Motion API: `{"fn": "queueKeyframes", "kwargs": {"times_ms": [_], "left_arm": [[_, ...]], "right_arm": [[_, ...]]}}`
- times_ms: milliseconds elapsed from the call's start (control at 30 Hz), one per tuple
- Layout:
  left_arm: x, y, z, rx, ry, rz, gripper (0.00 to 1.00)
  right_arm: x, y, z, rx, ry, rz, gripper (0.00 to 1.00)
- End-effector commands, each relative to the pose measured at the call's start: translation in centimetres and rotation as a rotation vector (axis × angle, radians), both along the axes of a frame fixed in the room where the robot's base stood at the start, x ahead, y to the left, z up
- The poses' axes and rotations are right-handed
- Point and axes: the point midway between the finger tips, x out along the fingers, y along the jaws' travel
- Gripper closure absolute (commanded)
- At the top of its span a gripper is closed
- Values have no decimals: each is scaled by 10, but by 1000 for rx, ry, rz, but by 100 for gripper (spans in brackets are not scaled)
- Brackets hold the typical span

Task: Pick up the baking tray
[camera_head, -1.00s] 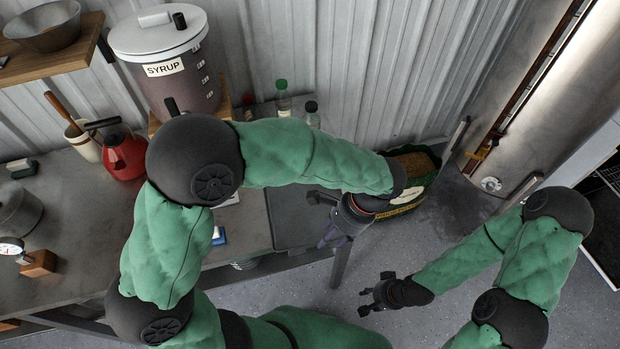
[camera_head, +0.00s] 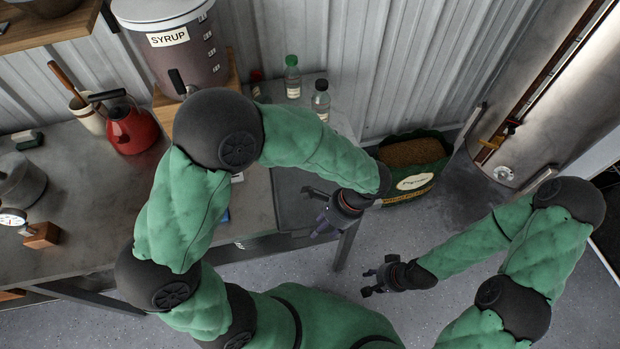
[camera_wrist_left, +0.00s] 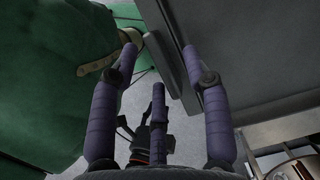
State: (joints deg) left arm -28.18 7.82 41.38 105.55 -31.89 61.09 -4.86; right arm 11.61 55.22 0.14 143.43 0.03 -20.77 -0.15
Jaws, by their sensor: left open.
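A flat dark grey panel (camera_head: 292,208), which looks like the baking tray, lies at the right end of the table. My left arm hides part of it. My left gripper (camera_head: 320,208) is open and empty at the panel's right side. In the left wrist view the left gripper's purple fingers (camera_wrist_left: 160,55) are spread, and a dark grey surface (camera_wrist_left: 255,50) with a straight raised edge shows beyond and between the tips. I cannot tell whether they touch. My right gripper (camera_head: 370,281) is open and empty over the floor, to the right of the table.
The metal table (camera_head: 90,215) holds a red kettle (camera_head: 132,130), a syrup container (camera_head: 185,50) and small bottles (camera_head: 320,100). A green sack (camera_head: 412,165) stands on the floor by the corrugated wall. The floor (camera_head: 430,310) near my right gripper looks clear.

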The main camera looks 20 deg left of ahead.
Motion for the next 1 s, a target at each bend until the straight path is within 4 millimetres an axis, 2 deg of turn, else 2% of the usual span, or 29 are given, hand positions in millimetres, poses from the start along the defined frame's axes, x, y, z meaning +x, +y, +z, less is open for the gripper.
{"fn": "queueKeyframes", "kwargs": {"times_ms": [100,333,367,500,533,867,1000], "left_arm": [[-3,5,-13,0,2,-1,52],[-3,5,-14,-1,0,-1,52],[-3,5,-14,-1,0,-1,58],[-3,5,-14,-1,0,-1,97],[-3,5,-14,-1,0,-1,100],[-3,5,-13,0,-1,0,100],[-2,5,-6,-1,-3,0,100]], "right_arm": [[0,0,-4,0,0,0,60],[0,0,-4,0,0,0,60],[0,0,-4,0,0,0,60],[0,0,-4,0,0,0,60],[0,0,-4,0,0,0,60],[0,0,-4,0,0,0,60],[0,0,-1,0,0,0,60]]}}
